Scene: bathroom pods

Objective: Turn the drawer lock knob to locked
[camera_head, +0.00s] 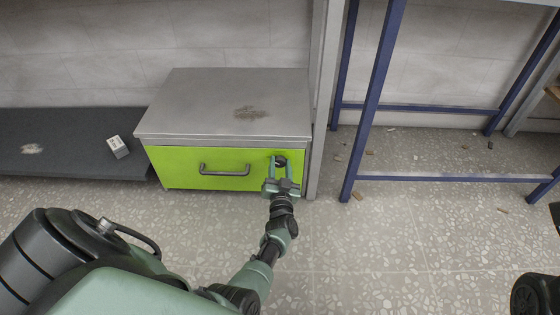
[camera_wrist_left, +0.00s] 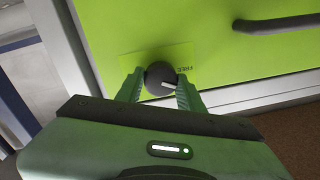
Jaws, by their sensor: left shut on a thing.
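The drawer lock knob (camera_head: 280,160) is a small dark round knob at the right end of the lime green drawer front (camera_head: 180,170). In the left wrist view the knob (camera_wrist_left: 160,78) carries a white pointer line and sits on a yellow-green label (camera_wrist_left: 192,60) on which "FREE" can be read. The rest of the label is hidden behind the knob and fingers. My left gripper (camera_head: 281,170) is shut on the knob, with one finger on each side of it; its fingers also show in the left wrist view (camera_wrist_left: 159,92). My right gripper is not in view.
A dark bar handle (camera_head: 225,170) is left of the knob. The cabinet's grey top (camera_head: 215,105) carries a brown stain. A grey post (camera_head: 318,120) stands close on the right, then a blue frame (camera_head: 370,100). A dark low platform (camera_head: 70,145) with a small box (camera_head: 118,147) is at left.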

